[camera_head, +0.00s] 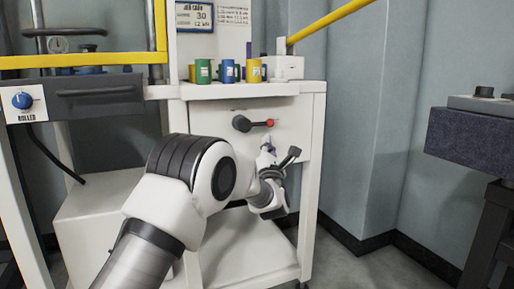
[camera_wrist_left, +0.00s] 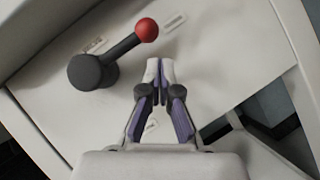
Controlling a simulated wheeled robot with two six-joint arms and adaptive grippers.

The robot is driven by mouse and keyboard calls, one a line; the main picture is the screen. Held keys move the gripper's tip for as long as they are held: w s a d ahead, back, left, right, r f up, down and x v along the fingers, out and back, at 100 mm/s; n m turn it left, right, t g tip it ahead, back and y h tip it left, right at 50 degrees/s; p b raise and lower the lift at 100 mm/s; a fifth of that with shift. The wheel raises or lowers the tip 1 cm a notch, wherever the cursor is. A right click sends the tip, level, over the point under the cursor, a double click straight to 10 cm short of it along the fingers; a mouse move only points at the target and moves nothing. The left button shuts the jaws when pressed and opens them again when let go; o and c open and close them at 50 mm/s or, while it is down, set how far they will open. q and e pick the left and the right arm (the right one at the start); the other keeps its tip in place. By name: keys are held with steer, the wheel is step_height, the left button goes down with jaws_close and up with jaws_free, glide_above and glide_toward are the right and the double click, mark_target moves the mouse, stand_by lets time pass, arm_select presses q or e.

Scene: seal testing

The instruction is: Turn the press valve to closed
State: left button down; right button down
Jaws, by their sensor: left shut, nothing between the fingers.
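The press valve (camera_head: 255,123) is a dark lever with a red ball end, on the white front panel of the cabinet. In the head view its lever points right, nearly level. In the left wrist view the valve (camera_wrist_left: 107,56) shows its dark hub at the left and the red ball at the upper right. My left gripper (camera_head: 268,146) is just below the red ball in the head view. In the left wrist view the fingers of my left gripper (camera_wrist_left: 160,66) are together, empty, and apart from the lever. My right gripper is not in view.
Yellow rails (camera_head: 335,19) frame the area above. A dark block on a stand (camera_head: 470,137) is at the right. Floor between is clear.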

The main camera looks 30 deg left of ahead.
arm_select(q)
steer(key=s+d+f+p, duration=0.3)
steer(key=s+d+f, duration=0.2)
steer(key=d+f, duration=0.1)
steer(key=shift+s+d+f+p, duration=0.3)
steer(key=shift+s+f+p, duration=0.1)
steer(key=shift+f, duration=0.2)
steer(key=shift+f, duration=0.1)
